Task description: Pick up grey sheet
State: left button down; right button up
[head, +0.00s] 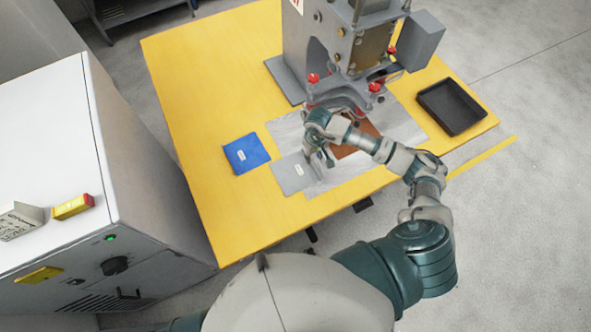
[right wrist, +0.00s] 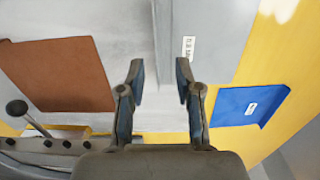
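The grey sheet (head: 290,175) is a flat square with a small white label. It lies at the front of the yellow table, partly over a silvery mat (head: 350,188). My right gripper (head: 320,159) is at the sheet's right edge in the head view, pointing down. In the right wrist view the right gripper (right wrist: 161,82) is open with nothing between its fingers. The grey sheet (right wrist: 222,30) shows beyond them there, with its edge and label between or near the fingertips. I cannot tell whether the fingers touch it. My left gripper is not in view.
A blue sheet (head: 246,153) lies left of the grey one. A brown sheet (head: 352,140) lies under my right arm. A grey press (head: 350,40) with red knobs stands behind. A black tray (head: 451,107) is at the right. A white cabinet (head: 60,150) stands left.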

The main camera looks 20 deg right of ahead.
aim_at(315, 169)
jog(key=f, duration=0.1)
jog(key=d+f, duration=0.1)
jog(key=f, duration=0.4)
jog(key=f+p, duration=0.1)
jog(key=shift+s+f, duration=0.3)
jog(key=shift+s, duration=0.05)
jog(key=shift+a+f, duration=0.2)
jog(key=shift+a, duration=0.1)
jog(key=shift+d, duration=0.1)
jog(key=c, duration=0.6)
jog(key=shift+d, duration=0.25)
grip_shut()
